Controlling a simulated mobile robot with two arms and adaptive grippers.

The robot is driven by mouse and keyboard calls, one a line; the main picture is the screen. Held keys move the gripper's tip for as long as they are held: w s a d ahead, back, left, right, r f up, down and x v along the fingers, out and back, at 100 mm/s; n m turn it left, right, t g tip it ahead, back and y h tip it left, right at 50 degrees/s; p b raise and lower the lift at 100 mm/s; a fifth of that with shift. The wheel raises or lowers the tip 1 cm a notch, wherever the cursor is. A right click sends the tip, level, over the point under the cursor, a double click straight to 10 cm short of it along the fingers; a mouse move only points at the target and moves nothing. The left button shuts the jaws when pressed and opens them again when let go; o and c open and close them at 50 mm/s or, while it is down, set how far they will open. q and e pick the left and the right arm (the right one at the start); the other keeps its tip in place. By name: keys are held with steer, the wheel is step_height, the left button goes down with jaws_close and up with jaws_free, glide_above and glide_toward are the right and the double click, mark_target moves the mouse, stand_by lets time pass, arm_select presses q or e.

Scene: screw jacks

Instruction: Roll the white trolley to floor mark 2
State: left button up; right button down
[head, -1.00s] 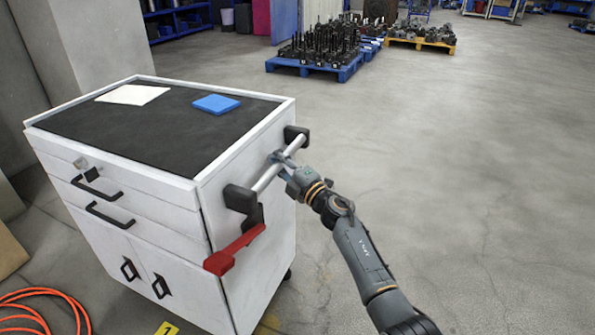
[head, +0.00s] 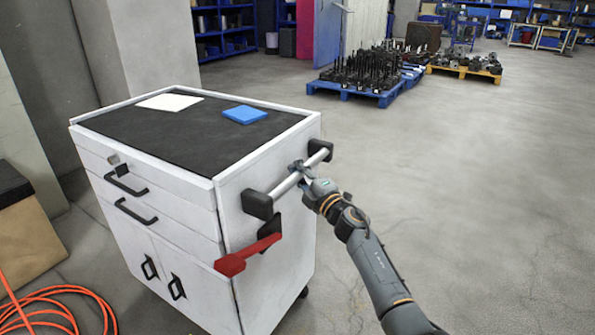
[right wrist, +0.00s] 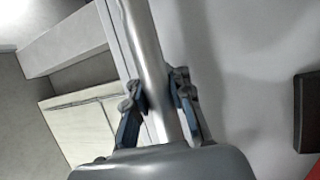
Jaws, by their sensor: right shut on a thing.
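The white trolley (head: 277,233) stands at the left of the head view, with a black top, two drawers and two doors on its front. A metal push bar (head: 287,184) runs along its right side between two black brackets. My right gripper (head: 301,170) is shut on this bar; the right wrist view shows its fingers (right wrist: 159,97) on either side of the bar (right wrist: 148,50). A red lever (head: 249,254) sits below the bar. No floor mark shows clearly in the current frames. My left gripper is not in view.
An orange hose (head: 60,300) lies on the floor at left, near a cardboard-coloured box (head: 30,245). Loaded pallets (head: 357,91) stand at the back. The floor at right is clear.

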steer(key=c, duration=1.3)
jaws_free()
steer(key=shift+s+a+f, duration=0.25)
steer(key=shift+a+f, duration=0.15)
steer(key=shift+f, duration=0.1)
steer(key=shift+o, duration=0.9)
steer(key=shift+r, duration=0.1)
steer(key=shift+w+d+r, duration=0.1)
steer(key=shift+d, duration=0.1)
steer(key=shift+s+d, duration=0.2)
steer(key=shift+d, duration=0.1)
steer(key=v, duration=1.1)
steer(key=shift+s, duration=0.2)
steer(key=shift+a, duration=0.1)
